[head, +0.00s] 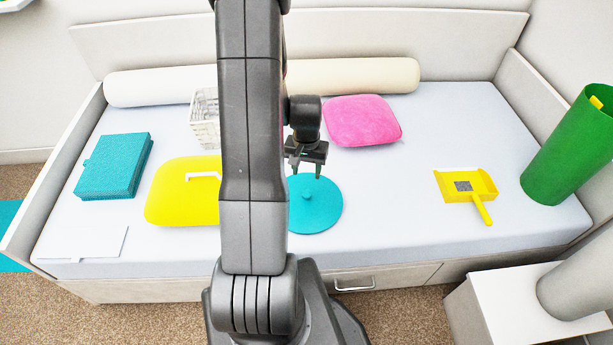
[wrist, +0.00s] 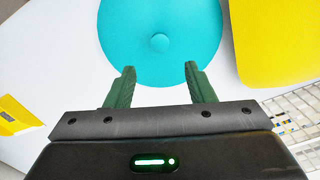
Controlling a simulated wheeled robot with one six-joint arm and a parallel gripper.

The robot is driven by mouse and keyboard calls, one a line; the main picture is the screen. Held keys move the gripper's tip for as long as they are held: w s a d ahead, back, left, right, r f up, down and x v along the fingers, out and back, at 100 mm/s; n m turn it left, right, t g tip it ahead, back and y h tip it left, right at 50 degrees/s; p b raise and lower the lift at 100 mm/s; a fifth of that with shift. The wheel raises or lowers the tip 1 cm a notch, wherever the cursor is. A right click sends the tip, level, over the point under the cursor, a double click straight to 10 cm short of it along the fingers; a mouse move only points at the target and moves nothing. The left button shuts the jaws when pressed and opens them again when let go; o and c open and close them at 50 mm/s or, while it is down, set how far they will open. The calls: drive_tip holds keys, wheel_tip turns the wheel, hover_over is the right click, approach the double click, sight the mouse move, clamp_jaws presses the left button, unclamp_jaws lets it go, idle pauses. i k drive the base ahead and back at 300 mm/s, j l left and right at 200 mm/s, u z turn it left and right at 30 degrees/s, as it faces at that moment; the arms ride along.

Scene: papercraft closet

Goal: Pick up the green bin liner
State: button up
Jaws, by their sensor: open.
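A tall green cylinder (head: 572,145), the only green bin-like thing in view, stands at the right end of the bed in the head view. It leans a little, and something yellow shows inside its open top. I cannot tell whether it is a liner or a bin. It is not in the wrist view. My gripper (head: 305,174) is open and empty, far to the left of the cylinder. It is above a round teal lid with a knob (head: 318,212). In the wrist view the knob of the lid (wrist: 160,42) lies just beyond the gap between my fingertips (wrist: 159,69).
A yellow dustpan (head: 467,187) lies between the lid and the cylinder. A pink cushion (head: 363,120), white basket (head: 204,120), yellow cushion (head: 183,200) and teal box (head: 112,166) are also on the bed (head: 400,220). A white side table (head: 520,300) stands front right.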

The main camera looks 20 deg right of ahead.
sight(580, 144)
drive_tip(key=z, duration=2.65)
